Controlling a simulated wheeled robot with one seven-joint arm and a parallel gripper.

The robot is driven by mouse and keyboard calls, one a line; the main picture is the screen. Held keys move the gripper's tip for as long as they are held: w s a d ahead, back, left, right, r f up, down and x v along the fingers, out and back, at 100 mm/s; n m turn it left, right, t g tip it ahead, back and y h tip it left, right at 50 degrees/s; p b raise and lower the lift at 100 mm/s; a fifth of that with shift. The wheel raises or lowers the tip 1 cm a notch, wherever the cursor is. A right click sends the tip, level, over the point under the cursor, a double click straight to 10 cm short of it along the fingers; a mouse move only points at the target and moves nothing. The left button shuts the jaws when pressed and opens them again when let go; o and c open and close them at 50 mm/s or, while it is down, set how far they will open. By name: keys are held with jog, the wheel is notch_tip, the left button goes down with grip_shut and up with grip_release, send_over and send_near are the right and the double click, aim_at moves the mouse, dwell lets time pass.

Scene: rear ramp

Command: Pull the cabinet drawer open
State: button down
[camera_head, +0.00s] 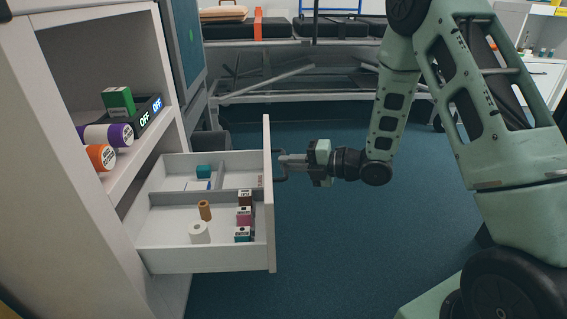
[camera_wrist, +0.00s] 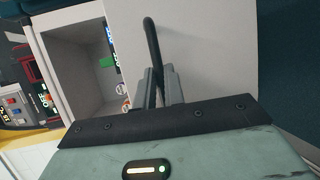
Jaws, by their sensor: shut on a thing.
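The cabinet (camera_head: 98,201) stands at the left in the head view. Its white drawer (camera_head: 268,245) is pulled out to the right, with its divided inside visible from above. My gripper (camera_head: 284,163) is at the outer side of the drawer front, shut on the dark drawer handle (camera_head: 280,177). In the wrist view the dark curved handle (camera_wrist: 152,50) passes between the two fingers of my gripper (camera_wrist: 157,88), against the pale drawer front (camera_wrist: 205,50). The fingers hide part of the handle.
The drawer holds a teal box (camera_head: 204,171), a white roll (camera_head: 199,232), a brown roll (camera_head: 205,210) and several small boxes (camera_head: 244,216). The shelf above holds rolls (camera_head: 108,135) and a green box (camera_head: 118,101). A stretcher (camera_head: 290,45) stands behind. Blue floor (camera_head: 335,240) is clear right of the drawer.

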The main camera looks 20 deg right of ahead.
jog(key=shift+r, duration=0.25)
jog(key=c, duration=1.5)
grip_release()
jog(key=shift+f, duration=0.1)
jog(key=p+v, duration=0.5)
jog(key=v, duration=1.2)
jog(key=shift+s+d+p, duration=0.15)
jog(key=shift+d+p, duration=0.05)
jog(key=shift+p, duration=0.1)
